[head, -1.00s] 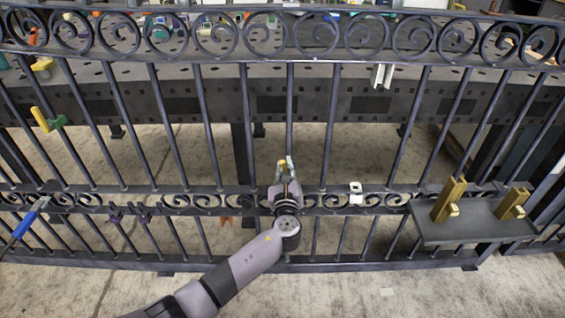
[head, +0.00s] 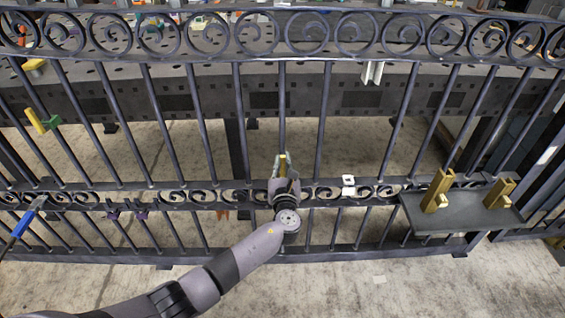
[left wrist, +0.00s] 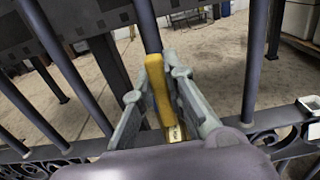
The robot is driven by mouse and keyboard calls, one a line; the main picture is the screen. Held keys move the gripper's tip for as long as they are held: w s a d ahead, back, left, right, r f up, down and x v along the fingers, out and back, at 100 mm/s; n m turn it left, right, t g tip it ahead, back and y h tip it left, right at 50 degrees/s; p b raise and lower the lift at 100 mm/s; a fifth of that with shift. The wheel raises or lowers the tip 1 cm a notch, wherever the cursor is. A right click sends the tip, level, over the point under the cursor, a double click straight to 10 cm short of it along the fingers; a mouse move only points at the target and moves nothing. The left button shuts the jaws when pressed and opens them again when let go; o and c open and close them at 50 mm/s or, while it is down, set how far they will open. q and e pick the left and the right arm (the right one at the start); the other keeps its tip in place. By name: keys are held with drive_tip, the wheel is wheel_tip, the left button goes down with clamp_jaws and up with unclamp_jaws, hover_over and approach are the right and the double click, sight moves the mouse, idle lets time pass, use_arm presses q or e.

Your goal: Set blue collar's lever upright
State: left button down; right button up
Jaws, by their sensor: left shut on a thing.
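My left gripper (left wrist: 160,110) is shut on a yellow lever (left wrist: 157,80), which stands roughly upright against a dark vertical bar, between the two grey fingers. In the head view the gripper (head: 284,174) and the lever (head: 282,160) are at the middle of the fence, just above its lower scroll rail. The collar that bears this lever is hidden by the gripper, so I cannot see its colour. My right gripper is not in view.
The dark fence (head: 300,64) spans the view. A tilted yellow lever (head: 35,121) on a green collar (head: 54,121) is at left. A white block (head: 348,185) sits at the lower rail. A tray (head: 460,222) with two brass pieces is at right. A blue-handled tool (head: 24,223) is at far left.

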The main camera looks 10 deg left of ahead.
use_arm(q)
drive_tip(key=shift+f, duration=0.1)
drive_tip(key=c, duration=1.6)
unclamp_jaws()
drive_tip(key=v, duration=1.2)
